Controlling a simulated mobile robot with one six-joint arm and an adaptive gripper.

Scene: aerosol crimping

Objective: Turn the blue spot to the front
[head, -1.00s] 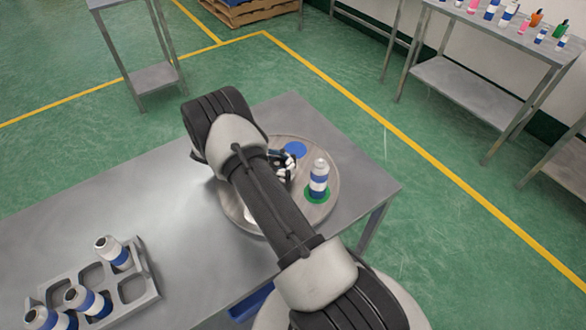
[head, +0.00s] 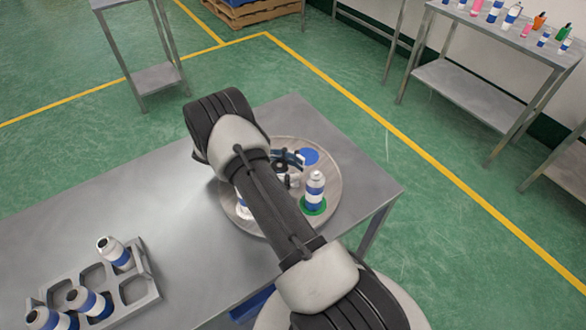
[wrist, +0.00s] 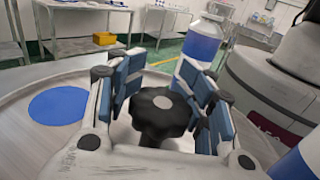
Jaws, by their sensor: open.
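The round grey turntable (head: 332,174) lies on the metal table. Its blue spot (head: 309,156) is bare and at the back right; in the wrist view the blue spot (wrist: 58,106) is at the left. A white and blue can (head: 315,190) stands on the green spot (head: 313,209) at the right. Another can (head: 243,209) is mostly hidden behind my arm. My gripper (head: 288,162) is open over the turntable's middle. In the wrist view, its blue-padded fingers (wrist: 162,92) stand either side of a black knob (wrist: 160,114); I cannot tell whether they touch it.
A grey rack (head: 150,290) with several cans, some tilted, sits at the table's left front. The metal table (head: 150,205) is clear between rack and turntable. A shelf table (head: 470,92) with coloured bottles stands at the back right, apart from this table.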

